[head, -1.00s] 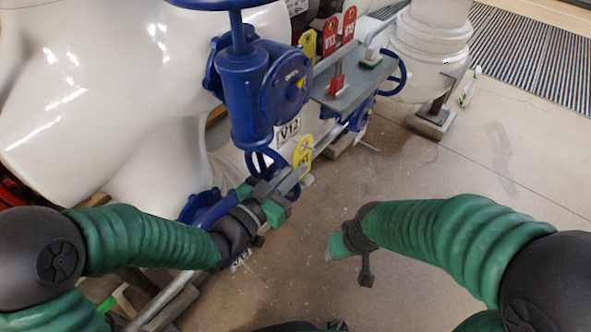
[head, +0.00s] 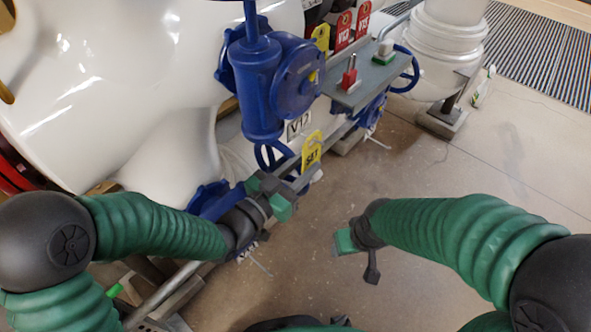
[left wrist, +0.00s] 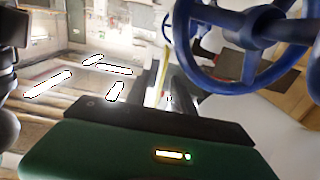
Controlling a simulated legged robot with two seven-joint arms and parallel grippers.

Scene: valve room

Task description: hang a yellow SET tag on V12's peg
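A yellow SET tag (head: 312,150) stands upright at the fingertips of my left gripper (head: 302,180), its hole at the top. In the left wrist view the tag (left wrist: 164,70) shows edge-on as a thin yellow strip between the dark fingers (left wrist: 168,92), which look closed on its lower part. The V12 label (head: 299,125) is just behind and above the tag, under the blue valve body (head: 262,85). I cannot make out V12's peg. My right gripper (head: 346,241) is over the floor, apart from everything; its fingers cannot be made out.
A grey shelf (head: 365,88) carries a red-handled item (head: 349,76) and a green-based item (head: 384,53). Another yellow tag (head: 321,38) and red tags (head: 344,30) hang behind it. A blue handwheel (left wrist: 245,50) is close to the left gripper.

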